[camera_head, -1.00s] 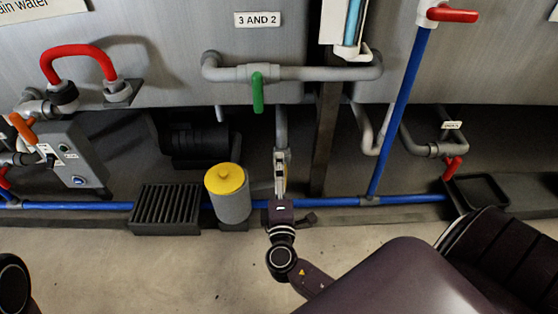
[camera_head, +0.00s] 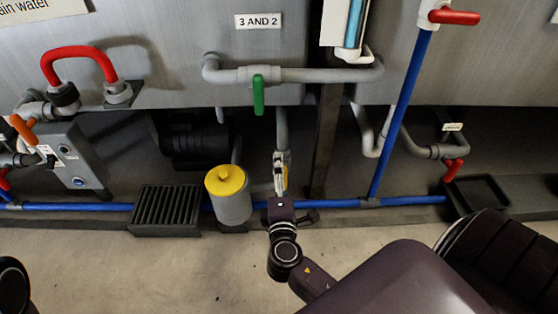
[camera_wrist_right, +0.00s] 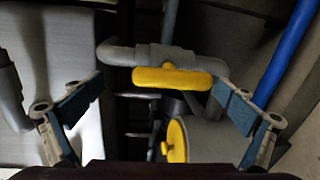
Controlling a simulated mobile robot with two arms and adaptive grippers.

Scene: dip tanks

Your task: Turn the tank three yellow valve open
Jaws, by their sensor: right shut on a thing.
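The yellow valve handle (camera_wrist_right: 180,77) lies across a grey pipe in the right wrist view, roughly level in the picture. My right gripper (camera_wrist_right: 162,90) has its two blue-padded fingers around it, spread wide. The right fingertip meets the handle's right end, while a gap shows at the left end. In the head view my right gripper (camera_head: 281,165) reaches in under the tanks, below the green valve handle (camera_head: 258,95). It mostly hides the yellow valve there. My left gripper is out of view.
A yellow-lidded grey canister (camera_head: 230,198) stands close left of my right gripper, beside a black grate (camera_head: 166,207). A slanting blue pipe (camera_head: 402,110) and a dark post (camera_head: 325,140) are to the right. A "3 AND 2" label (camera_head: 258,21) is on the tank above.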

